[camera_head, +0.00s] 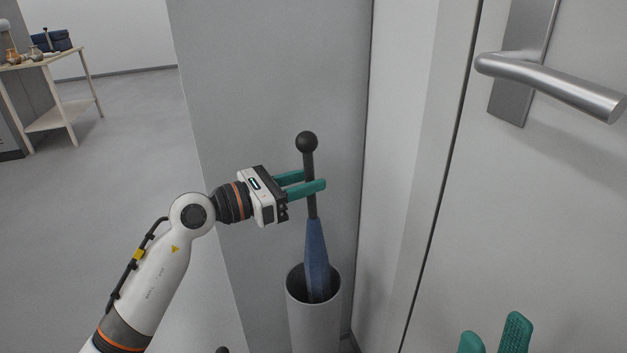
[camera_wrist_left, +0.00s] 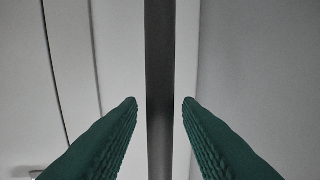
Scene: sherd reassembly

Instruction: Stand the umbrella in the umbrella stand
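The umbrella stands nearly upright, with a black ball-topped handle, a dark shaft and a folded blue canopy (camera_head: 316,258). Its lower end is inside the mouth of the grey cylindrical umbrella stand (camera_head: 314,329); the tip is hidden. My left gripper (camera_head: 314,183) is open, its green fingers on either side of the shaft below the ball. In the left wrist view the shaft (camera_wrist_left: 160,90) runs between the fingertips (camera_wrist_left: 159,100), with a gap on each side. My right gripper (camera_head: 492,332) shows only its green fingertips at the bottom right, apart and empty.
A grey wall panel (camera_head: 270,80) stands right behind the stand. A door with a metal lever handle (camera_head: 550,82) is at the right. A wooden table (camera_head: 45,62) with small pots and a blue case is far back left. The floor at left is clear.

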